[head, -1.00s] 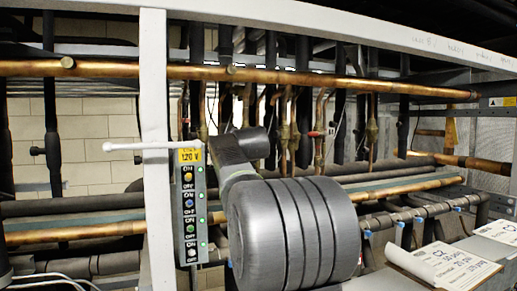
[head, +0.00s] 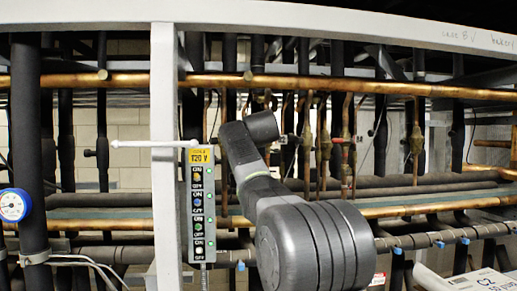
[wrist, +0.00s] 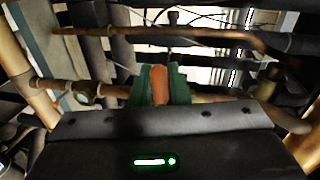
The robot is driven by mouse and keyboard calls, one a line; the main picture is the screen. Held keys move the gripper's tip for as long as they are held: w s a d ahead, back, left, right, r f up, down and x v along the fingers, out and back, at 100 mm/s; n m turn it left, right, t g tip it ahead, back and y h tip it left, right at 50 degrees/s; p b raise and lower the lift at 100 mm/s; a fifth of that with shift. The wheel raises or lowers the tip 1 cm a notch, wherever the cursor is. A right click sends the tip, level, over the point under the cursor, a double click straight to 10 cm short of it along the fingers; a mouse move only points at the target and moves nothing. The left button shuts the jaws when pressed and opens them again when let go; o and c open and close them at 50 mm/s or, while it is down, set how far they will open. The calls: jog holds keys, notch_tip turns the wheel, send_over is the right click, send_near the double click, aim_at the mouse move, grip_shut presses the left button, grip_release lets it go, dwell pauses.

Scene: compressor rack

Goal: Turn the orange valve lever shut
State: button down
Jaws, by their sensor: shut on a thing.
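The orange valve lever (wrist: 159,86) shows in the wrist view as a short upright orange piece between two green finger pads. My gripper (wrist: 160,82) is shut on it, with a pad touching each side. A copper pipe runs left and right behind the lever; the valve body is not clearly seen. In the head view my dark arm reaches into the rack and hides the gripper, and I cannot make out the lever there.
Copper pipes (head: 350,85) and dark insulated pipes crowd the rack. A white post (head: 165,200) and a switch box (head: 201,215) with green lights stand left of my arm. A blue gauge (head: 14,205) is at far left. A brass fitting (wrist: 85,94) sits left of the gripper.

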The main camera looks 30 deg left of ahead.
jog(key=shift+r+m, duration=0.3)
jog(key=shift+m, duration=0.1)
jog(key=c, duration=1.5)
grip_release()
jog(key=shift+s, duration=0.1)
jog(key=b+v, duration=0.4)
jog(key=v, duration=0.9)
jog(key=shift+s+d, duration=0.15)
jog(key=shift+d, duration=0.15)
jog(key=p+x, duration=0.4)
jog(key=x, duration=1)
jog(key=shift+s+a, duration=0.1)
